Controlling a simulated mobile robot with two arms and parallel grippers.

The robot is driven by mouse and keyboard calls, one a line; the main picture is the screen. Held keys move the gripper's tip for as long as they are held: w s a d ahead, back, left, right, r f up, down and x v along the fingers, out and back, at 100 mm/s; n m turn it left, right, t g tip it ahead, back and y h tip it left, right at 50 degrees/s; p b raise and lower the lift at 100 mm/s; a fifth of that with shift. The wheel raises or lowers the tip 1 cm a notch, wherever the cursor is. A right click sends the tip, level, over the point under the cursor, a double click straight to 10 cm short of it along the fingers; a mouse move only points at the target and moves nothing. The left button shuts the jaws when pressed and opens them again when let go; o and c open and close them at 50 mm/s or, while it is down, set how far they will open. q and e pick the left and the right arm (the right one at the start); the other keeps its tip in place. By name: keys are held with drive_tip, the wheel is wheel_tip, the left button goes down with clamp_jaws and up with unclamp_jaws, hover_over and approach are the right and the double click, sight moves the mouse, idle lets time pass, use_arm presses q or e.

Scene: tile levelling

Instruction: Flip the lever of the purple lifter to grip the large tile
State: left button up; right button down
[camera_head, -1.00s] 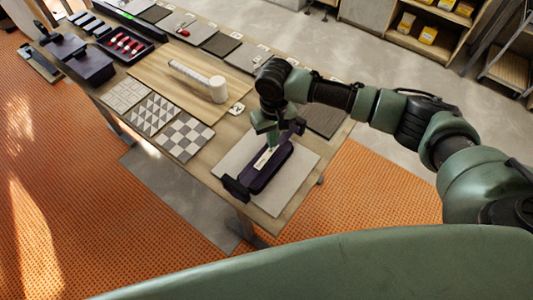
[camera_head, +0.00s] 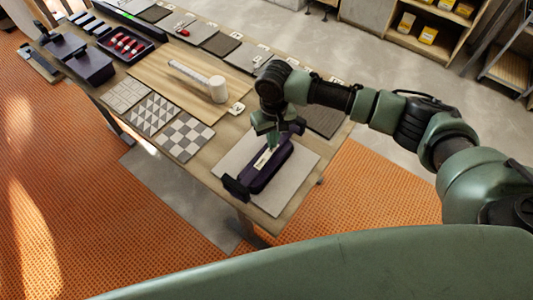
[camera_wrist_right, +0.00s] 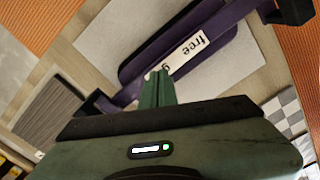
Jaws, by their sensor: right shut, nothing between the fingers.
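The purple lifter (camera_head: 258,178) lies across the large pale grey tile (camera_head: 296,182) at the near end of the table. In the right wrist view the lifter (camera_wrist_right: 232,40) has a dark pad at each end and a white label (camera_wrist_right: 186,52) that reads "free" at one end. My right gripper (camera_head: 272,147) is shut and empty, pointing down over the lifter. In the wrist view its fingertips (camera_wrist_right: 157,74) are close beside the label; I cannot tell whether they touch. The tile (camera_wrist_right: 118,30) shows on both sides of the lifter. My left gripper is not in view.
Patterned sample tiles (camera_head: 184,137) lie left of the large tile. A dark ribbed tile (camera_head: 325,119) lies behind my right gripper. Dark trays stand at the far left.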

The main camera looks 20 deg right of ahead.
drive_tip(key=shift+f, duration=0.75)
drive_tip(key=shift+r, duration=0.1)
wheel_tip(320, 180, up, 7)
drive_tip(key=p, duration=0.8)
idle(0.4)
